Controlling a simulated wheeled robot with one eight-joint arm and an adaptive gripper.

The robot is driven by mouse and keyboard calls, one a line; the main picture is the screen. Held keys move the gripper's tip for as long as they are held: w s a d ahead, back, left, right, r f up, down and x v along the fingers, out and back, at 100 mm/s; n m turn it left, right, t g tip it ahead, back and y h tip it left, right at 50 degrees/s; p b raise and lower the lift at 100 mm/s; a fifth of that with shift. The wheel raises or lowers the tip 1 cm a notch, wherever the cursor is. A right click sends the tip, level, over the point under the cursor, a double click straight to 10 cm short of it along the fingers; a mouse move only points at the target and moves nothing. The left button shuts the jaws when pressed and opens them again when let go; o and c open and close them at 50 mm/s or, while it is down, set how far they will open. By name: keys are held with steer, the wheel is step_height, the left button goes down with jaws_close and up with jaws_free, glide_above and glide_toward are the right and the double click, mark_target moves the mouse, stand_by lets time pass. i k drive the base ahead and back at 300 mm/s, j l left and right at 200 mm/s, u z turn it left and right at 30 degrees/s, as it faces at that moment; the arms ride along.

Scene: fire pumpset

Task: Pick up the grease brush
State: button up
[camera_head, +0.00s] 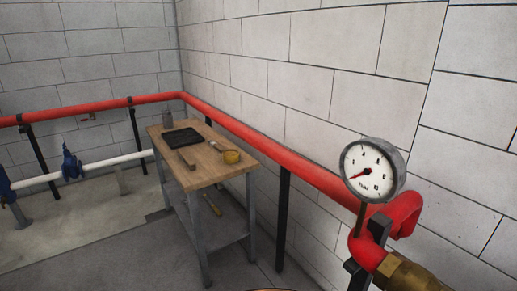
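A wooden-topped workbench (205,174) with grey legs stands against the wall, left of the picture's middle. A small brownish elongated item (187,159) lies on its top near the left front edge. A thin yellowish item (212,207) shows at the lower shelf, partly hidden by the bench. Either could be the grease brush; both are too small to tell. My gripper is not in view.
A pressure gauge (371,170) stands near right. Floor left of the bench looks clear.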

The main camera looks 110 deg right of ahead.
mark_target(213, 144)
steer(key=z, duration=3.65)
